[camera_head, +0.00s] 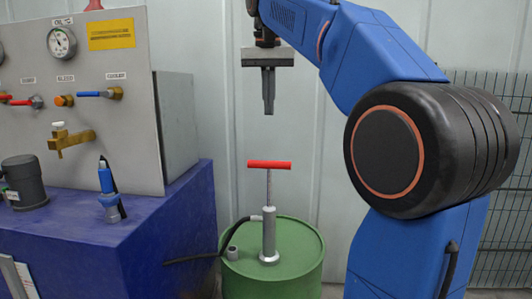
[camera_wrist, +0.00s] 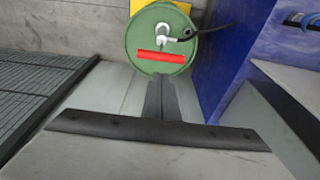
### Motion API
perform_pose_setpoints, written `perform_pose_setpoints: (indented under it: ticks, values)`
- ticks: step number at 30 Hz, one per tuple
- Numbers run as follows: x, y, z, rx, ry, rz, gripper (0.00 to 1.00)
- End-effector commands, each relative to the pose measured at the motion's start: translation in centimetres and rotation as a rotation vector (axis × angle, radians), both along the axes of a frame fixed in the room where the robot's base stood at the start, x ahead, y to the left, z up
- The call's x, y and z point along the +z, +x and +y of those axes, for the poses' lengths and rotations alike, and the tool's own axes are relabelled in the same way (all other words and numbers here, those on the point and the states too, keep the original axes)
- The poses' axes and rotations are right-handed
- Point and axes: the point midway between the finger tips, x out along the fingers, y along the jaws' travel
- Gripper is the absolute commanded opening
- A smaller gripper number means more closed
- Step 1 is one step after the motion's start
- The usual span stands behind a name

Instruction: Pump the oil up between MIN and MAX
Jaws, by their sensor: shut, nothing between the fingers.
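A hand pump with a red T-handle (camera_head: 269,165) stands upright on a green drum (camera_head: 301,262). Its rod is drawn up out of the grey pump barrel (camera_head: 269,235). My gripper (camera_head: 268,110) is shut and empty, pointing down above the handle with a clear gap. In the wrist view the red handle (camera_wrist: 160,57) lies just beyond my fingertips (camera_wrist: 160,80), over the drum top (camera_wrist: 140,38). An oil gauge (camera_head: 62,42) sits on the panel at upper left. I cannot read its needle against MIN and MAX marks.
A blue bench (camera_head: 110,250) stands left of the drum, with a grey panel (camera_head: 130,145) carrying levers and a brass tap (camera_head: 72,138). A black hose (camera_head: 232,238) runs from the pump towards the bench. A wire fence (camera_head: 500,250) is at right.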

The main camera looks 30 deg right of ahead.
Motion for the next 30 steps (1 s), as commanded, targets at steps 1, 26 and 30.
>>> perform_pose_setpoints:
  ticks: [1,26,30]
  values:
    - [0.0,0.0,0.0,0.000,0.000,0.000,0.00]
    - [-8.8,1.3,-1.1,-0.001,0.000,0.003,0.00]
    - [-11.0,1.7,-1.3,-0.001,0.001,0.003,0.00]
